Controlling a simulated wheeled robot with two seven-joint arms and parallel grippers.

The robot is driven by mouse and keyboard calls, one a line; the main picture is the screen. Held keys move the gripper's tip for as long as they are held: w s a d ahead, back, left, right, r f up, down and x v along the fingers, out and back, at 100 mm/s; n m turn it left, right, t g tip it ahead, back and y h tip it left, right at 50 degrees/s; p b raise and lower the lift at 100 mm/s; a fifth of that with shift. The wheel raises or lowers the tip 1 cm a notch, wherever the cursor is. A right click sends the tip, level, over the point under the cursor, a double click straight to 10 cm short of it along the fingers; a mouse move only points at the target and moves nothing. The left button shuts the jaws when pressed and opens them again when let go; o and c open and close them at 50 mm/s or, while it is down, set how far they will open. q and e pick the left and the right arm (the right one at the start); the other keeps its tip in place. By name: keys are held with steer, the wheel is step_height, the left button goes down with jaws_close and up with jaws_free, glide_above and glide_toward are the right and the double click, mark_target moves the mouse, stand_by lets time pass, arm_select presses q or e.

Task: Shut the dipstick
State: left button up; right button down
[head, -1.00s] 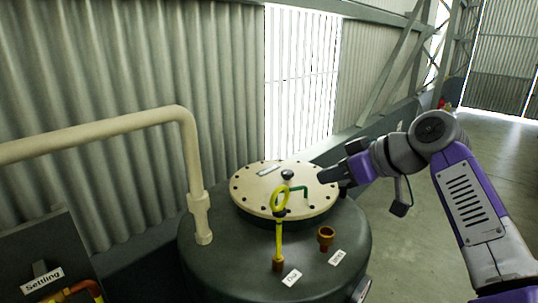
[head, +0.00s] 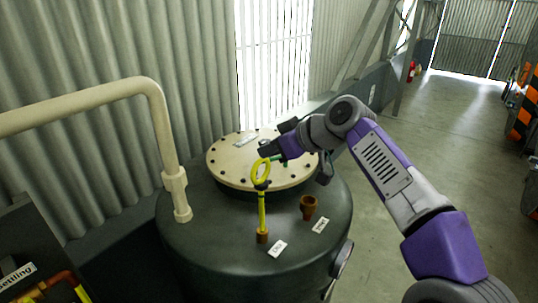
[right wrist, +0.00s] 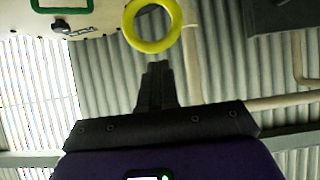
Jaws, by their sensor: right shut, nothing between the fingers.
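The yellow dipstick (head: 262,210) stands upright, raised out of a brown port (head: 263,236) on the dark tank. It has a ring handle (head: 254,172) at its top and a black collar just below the ring. My right gripper (head: 268,151) is shut and empty, with its dark fingertips close to the top of the ring. In the right wrist view the yellow ring (right wrist: 151,46) is just ahead of the shut fingertips (right wrist: 156,68). I cannot tell whether they touch. My left gripper is not in view.
The tank's round cream lid (head: 228,175) with bolts and a green handle lies behind the dipstick. A second brown port (head: 308,207) stands to the right. A cream pipe (head: 165,140) rises at the left. Open floor lies right of the tank.

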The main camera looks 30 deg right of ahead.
mark_target(263, 198)
steer(key=shift+w+f, duration=0.2)
steer(key=shift+f, duration=0.45)
step_height(263, 198, down, 17)
steer(key=b, duration=1.6)
steer(key=shift+r, duration=0.15)
steer(key=shift+s, duration=0.1)
steer(key=r+p, duration=0.2)
steer(key=r, duration=0.1)
steer(key=r+p, duration=0.1)
steer(key=shift+s+r, duration=0.15)
steer(key=shift+s, duration=0.1)
steer(key=p+v, duration=0.1)
steer(key=v, duration=0.9)
steer(key=shift+s, duration=0.15)
steer(key=shift+d, duration=0.1)
